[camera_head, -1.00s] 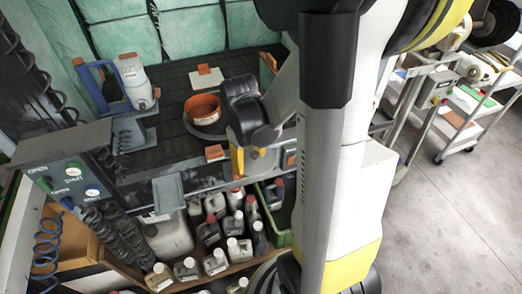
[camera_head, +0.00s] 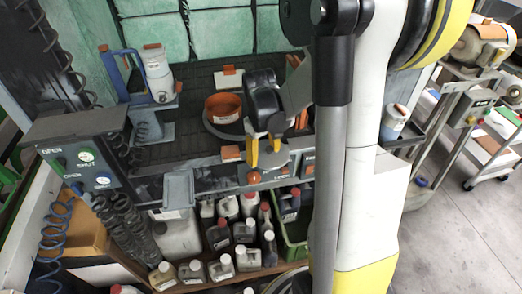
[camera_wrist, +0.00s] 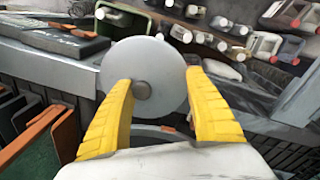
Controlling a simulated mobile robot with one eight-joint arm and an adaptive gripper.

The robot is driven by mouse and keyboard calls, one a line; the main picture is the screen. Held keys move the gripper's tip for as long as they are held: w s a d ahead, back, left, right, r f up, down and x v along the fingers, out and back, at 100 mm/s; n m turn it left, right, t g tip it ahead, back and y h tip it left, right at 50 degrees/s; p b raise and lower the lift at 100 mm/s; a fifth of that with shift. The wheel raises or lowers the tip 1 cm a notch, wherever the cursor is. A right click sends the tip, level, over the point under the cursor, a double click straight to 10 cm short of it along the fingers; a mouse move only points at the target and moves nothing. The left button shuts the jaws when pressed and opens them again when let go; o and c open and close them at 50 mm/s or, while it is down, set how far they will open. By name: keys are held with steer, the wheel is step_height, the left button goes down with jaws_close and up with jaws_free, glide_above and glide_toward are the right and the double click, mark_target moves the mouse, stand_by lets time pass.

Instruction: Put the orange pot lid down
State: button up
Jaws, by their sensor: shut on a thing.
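The pot lid (camera_wrist: 165,65) is a flat light-grey disc with a small dark-grey knob, not orange itself. In the wrist view it lies at my yellow fingertips, the knob close to the left one. In the head view the lid (camera_head: 268,160) shows partly behind the fingers, over the bench's front edge. My gripper (camera_head: 265,150) is shut on the lid; the exact contact is hard to see. The orange pot (camera_head: 223,107) stands on a dark round plate on the bench, behind and left of my gripper.
The dark ribbed bench top (camera_head: 180,152) has free room left of the pot. A small orange block (camera_head: 231,152) lies near its front edge. A white jug (camera_head: 158,80) and blue frame stand at the left. Several bottles (camera_head: 221,235) stand below the bench.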

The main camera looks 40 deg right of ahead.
mark_target(261, 148)
steer(key=shift+w+d, duration=0.2)
steer(key=shift+w, duration=0.1)
steer(key=w, duration=0.1)
steer(key=w+d+f+b, duration=0.1)
steer(key=w, duration=0.1)
steer(key=shift+d+f+b, duration=0.15)
steer(key=shift+d+b, duration=0.05)
steer(key=shift+b, duration=0.1)
steer(key=shift+f, duration=0.2)
steer(key=shift+s+r, duration=0.1)
steer(key=shift+r, duration=0.05)
steer(key=o, duration=0.7)
steer(key=shift+f, duration=0.2)
steer(key=o, duration=0.4)
